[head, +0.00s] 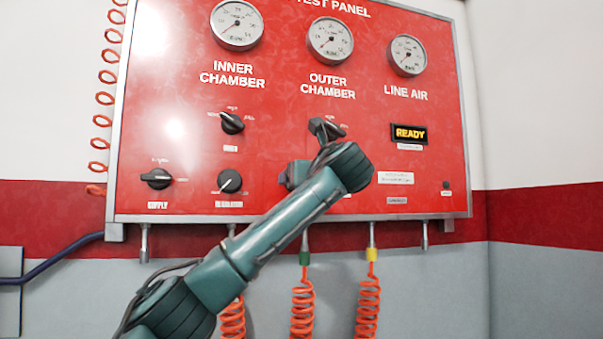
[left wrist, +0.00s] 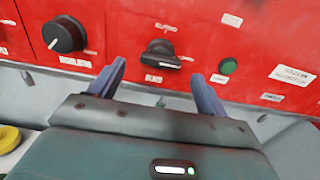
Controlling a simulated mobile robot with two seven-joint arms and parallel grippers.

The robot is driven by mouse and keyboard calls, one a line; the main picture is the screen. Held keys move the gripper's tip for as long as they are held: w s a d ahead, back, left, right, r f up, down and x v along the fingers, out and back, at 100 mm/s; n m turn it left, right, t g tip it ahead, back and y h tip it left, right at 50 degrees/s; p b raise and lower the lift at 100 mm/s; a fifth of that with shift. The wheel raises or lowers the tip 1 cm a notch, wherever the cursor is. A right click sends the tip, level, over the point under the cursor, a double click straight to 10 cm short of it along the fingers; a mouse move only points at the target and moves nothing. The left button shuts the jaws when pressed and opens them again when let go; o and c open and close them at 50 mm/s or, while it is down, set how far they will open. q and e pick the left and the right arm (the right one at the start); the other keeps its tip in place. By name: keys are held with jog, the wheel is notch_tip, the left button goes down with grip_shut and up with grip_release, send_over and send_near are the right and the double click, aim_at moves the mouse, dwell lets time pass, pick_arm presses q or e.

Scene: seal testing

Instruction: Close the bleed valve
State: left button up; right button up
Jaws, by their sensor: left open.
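A black lever knob (left wrist: 160,52) sits on the red panel in the left wrist view, with a small label under it too blurred to read. It appears to be the bleed valve. Its handle lies roughly crosswise, tilted slightly down to the right. My left gripper (left wrist: 158,69) is open and empty. Its two fingers point toward the panel, one on each side of the knob in the picture, with no visible contact. In the head view my left arm covers this part of the panel, so the knob cannot be made out there. My right gripper is not in view.
The red test panel (head: 180,100) also carries a supply knob (head: 156,178), a round regulator knob (head: 229,181), an inner chamber knob (head: 231,122) and an outer chamber knob (head: 325,128). A green button (left wrist: 228,66) is right of the lever knob. Orange coiled hoses (head: 302,305) hang below.

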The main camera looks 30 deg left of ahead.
pick_arm(q)
jog(key=shift+p+x, duration=0.45)
jog(key=shift+x, duration=1.3)
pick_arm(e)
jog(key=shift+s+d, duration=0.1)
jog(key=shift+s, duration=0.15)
pick_arm(q)
jog(key=shift+c, duration=0.6)
jog(key=c, duration=0.9)
jog(key=shift+o, duration=0.2)
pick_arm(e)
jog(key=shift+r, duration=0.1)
